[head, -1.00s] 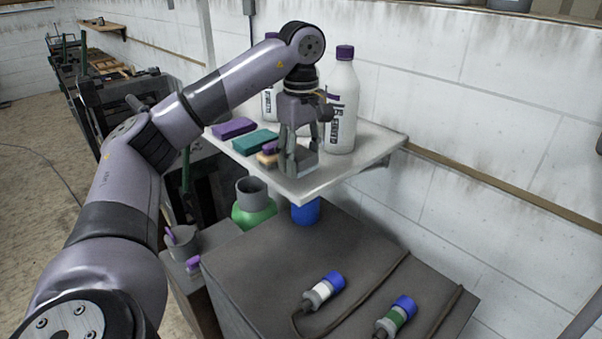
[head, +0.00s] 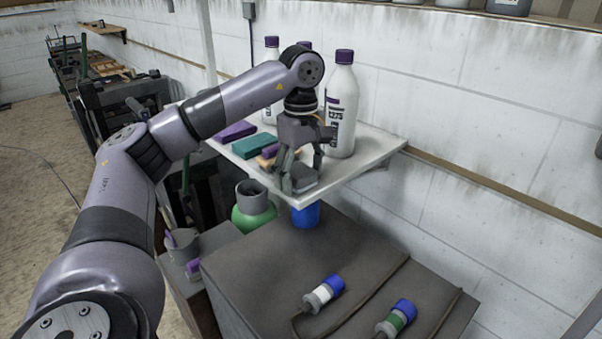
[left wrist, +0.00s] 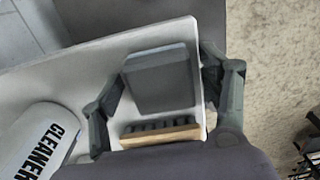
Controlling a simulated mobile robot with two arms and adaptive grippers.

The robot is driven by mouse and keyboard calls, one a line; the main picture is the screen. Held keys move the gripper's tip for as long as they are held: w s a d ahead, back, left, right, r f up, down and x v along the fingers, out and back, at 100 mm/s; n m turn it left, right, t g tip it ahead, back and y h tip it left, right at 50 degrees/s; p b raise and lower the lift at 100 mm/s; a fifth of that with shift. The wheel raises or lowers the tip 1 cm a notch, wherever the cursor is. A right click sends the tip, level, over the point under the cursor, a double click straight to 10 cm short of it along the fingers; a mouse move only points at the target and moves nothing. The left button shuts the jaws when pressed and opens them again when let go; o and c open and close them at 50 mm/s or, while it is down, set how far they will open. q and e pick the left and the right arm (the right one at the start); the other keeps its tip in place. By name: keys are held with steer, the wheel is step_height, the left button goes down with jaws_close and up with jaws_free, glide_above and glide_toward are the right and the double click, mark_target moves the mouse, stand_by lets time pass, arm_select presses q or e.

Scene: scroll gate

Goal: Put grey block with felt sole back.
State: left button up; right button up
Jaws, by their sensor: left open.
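The grey block (head: 304,177) lies on the white shelf (head: 369,153), close to its front corner. In the left wrist view the block (left wrist: 160,78) lies flat, with its broad grey face toward the camera. Its underside is hidden, so no felt sole shows. My left gripper (head: 301,179) is open over the block, one finger on either side. In the left wrist view the left gripper's (left wrist: 161,80) left finger stands apart from the block, and the right finger is close to its edge. My right gripper is not in view.
A wooden brush (left wrist: 160,132) lies beside the block. A teal block (head: 254,146) and a purple block (head: 234,131) lie farther along the shelf. White bottles with purple caps (head: 341,110) stand behind the gripper. A blue object (head: 306,215) is below the shelf edge.

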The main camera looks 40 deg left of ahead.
mark_target(302, 171)
arm_select(q)
steer(key=shift+r, duration=0.15)
step_height(302, 171, up, 3)
steer(key=shift+r+b, duration=0.1)
steer(key=shift+b, duration=0.2)
step_height(302, 171, up, 9)
steer(key=p, duration=0.4)
